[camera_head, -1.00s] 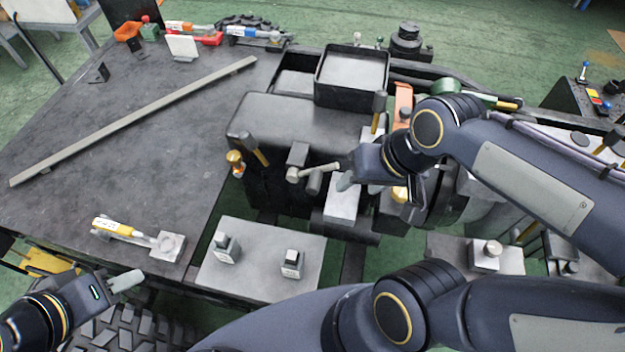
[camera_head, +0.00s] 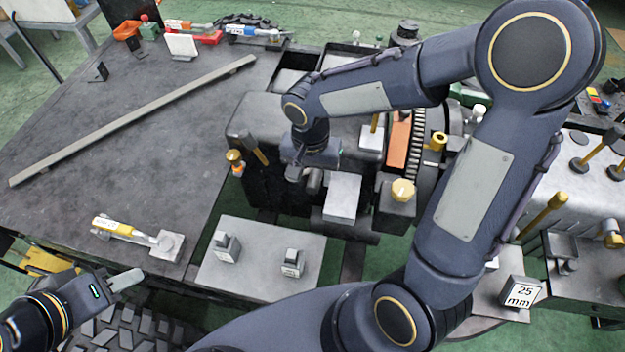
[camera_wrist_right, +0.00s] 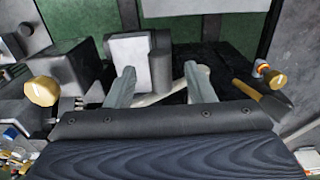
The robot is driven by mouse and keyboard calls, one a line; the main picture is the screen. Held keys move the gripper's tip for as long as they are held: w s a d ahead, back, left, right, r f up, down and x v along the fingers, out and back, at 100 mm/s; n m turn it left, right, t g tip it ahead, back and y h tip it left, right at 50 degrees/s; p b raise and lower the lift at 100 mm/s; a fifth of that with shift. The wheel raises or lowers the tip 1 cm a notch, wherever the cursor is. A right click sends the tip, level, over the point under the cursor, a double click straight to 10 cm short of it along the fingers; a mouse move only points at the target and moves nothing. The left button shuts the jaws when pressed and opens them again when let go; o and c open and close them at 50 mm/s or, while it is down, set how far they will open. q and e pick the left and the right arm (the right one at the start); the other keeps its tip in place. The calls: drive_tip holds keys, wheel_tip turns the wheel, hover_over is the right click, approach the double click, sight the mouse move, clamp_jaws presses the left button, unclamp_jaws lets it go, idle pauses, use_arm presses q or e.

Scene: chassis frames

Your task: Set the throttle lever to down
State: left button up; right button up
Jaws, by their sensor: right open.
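My right gripper (camera_wrist_right: 160,72) is open in the right wrist view, its two pale fingers apart. A pale rod (camera_wrist_right: 150,99) lies low between the fingers, in front of a dark block; I cannot tell whether they touch it. I take this rod for the throttle lever, but no label shows. In the head view my right gripper (camera_head: 308,162) is over the front of the dark machine and hides the lever and most of its own fingertips. My left gripper (camera_head: 125,280) is at lower left, away from the machine; its finger gap cannot be made out.
An amber-knobbed lever (camera_head: 235,158) and a wooden handle (camera_head: 254,149) stand left of my right gripper. A yellow knob (camera_head: 402,190) is to its right. A grey plate (camera_head: 262,262) with two small blocks lies in front. A long bar (camera_head: 135,120) lies on the dark table.

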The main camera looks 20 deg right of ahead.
sight(313, 183)
drive_tip(key=shift+f, duration=1.75)
drive_tip(key=shift+c, duration=0.2)
clamp_jaws()
